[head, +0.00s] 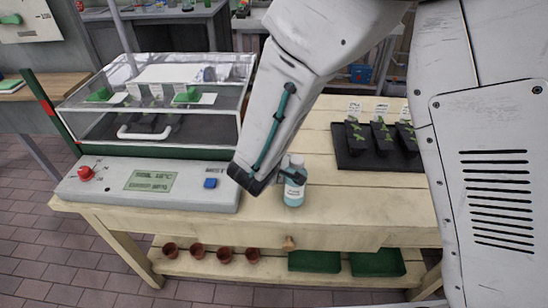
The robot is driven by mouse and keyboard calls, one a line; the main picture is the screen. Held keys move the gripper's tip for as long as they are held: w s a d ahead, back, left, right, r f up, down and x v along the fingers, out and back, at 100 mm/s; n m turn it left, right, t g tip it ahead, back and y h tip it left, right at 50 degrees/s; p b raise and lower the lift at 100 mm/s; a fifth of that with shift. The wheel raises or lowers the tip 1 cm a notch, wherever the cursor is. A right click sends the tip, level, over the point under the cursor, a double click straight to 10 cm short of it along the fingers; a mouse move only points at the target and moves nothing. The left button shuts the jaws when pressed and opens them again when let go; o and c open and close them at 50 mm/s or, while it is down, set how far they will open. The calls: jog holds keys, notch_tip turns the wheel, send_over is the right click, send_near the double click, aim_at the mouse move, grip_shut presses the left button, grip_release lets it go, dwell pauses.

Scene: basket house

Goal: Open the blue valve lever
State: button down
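No blue valve lever can be made out for certain in the head view. My gripper (291,176) is low over the wooden bench, at the upper part of a light blue bottle (294,195) with a white cap and label. The dark fingers are small and partly hidden, so I cannot tell whether they grip the bottle or only lie beside it.
A clear-lidded propagator box (160,125) stands behind the panel. A black tray (350,160) of seedlings is at the bench's right. Several small pots (197,250) and green trays (314,262) lie on the lower shelf. The bench's front right (370,215) is clear.

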jog(key=shift+w+d, duration=0.25)
dwell(0.3)
jog(key=shift+a, duration=0.1)
jog(key=shift+w+a+r, duration=0.2)
jog(key=shift+w+a, duration=0.05)
jog(key=shift+a, duration=0.4)
jog(key=shift+a+f, duration=0.15)
jog(key=shift+a, duration=0.35)
jog(key=shift+d, duration=0.25)
jog(key=shift+s+r, duration=0.25)
jog(key=a+v, duration=0.1)
jog(key=v, duration=0.6)
jog(key=shift+d, duration=0.1)
